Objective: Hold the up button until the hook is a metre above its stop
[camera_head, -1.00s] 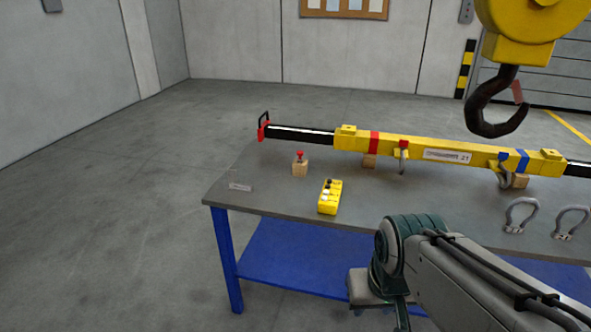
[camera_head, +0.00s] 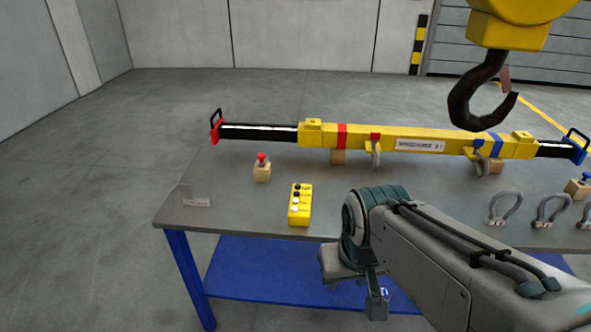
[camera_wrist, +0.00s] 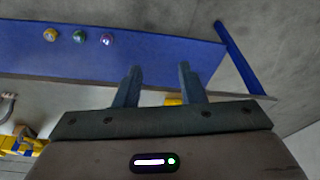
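The yellow pendant control (camera_head: 299,213) lies on the grey table near its front edge, with dark and white buttons on its upper face. Which button is the up one is too small to read. The dark hook (camera_head: 462,104) hangs from its yellow block (camera_head: 508,32) above the right part of the table. My gripper (camera_wrist: 158,72) is open and empty in the wrist view. In the head view the end of my arm is right of the pendant and apart from it. A small yellow patch behind the fingers in the wrist view may be the pendant.
A yellow lifting beam (camera_head: 420,141) lies across the table on wooden blocks. A red-topped wooden block (camera_head: 262,172) stands behind the pendant. Several shackles (camera_head: 503,207) are at the right. A blue shelf (camera_wrist: 150,52) is under the table. The floor at left is clear.

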